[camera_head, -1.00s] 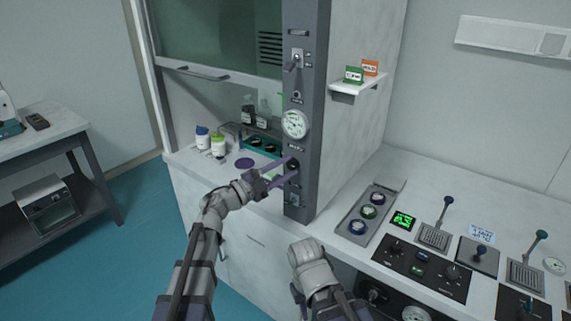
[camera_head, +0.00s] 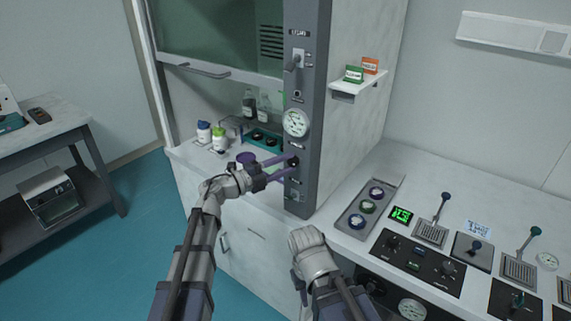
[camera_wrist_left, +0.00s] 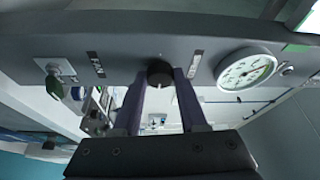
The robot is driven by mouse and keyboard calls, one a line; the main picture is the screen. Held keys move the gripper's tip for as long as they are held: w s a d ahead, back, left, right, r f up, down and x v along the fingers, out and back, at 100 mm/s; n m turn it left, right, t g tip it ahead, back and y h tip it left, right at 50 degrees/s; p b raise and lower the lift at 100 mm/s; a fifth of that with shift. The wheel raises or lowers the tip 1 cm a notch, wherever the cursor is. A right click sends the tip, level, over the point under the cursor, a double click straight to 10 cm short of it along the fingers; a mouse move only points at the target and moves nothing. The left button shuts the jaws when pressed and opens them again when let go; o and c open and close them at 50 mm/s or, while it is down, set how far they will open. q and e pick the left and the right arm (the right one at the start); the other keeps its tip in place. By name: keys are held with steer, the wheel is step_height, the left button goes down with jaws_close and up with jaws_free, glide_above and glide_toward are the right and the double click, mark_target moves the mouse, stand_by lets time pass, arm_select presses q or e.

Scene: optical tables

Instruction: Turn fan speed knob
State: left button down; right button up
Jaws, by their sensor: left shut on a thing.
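The fan speed knob (camera_wrist_left: 159,73) is a round black knob on the grey control column (camera_head: 307,100) of the fume hood. My left gripper (camera_head: 291,168) reaches the column from the left and is shut on the knob, which shows small and dark between the fingers in the head view (camera_head: 293,162). My right arm (camera_head: 313,252) is low at the front centre; its fingers are not visible.
A round gauge (camera_head: 295,123) and a toggle switch (camera_head: 296,61) sit above the knob on the column; another switch (camera_head: 295,196) is below. White bottles (camera_head: 204,132) stand inside the hood. The right bench holds a control panel (camera_head: 417,262) and levers (camera_head: 441,207).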

arm_select(q)
steer(key=shift+c, duration=2.2)
jaws_free()
steer(key=v, duration=0.7)
steer(key=shift+s+a, duration=0.2)
steer(key=shift+a, duration=0.15)
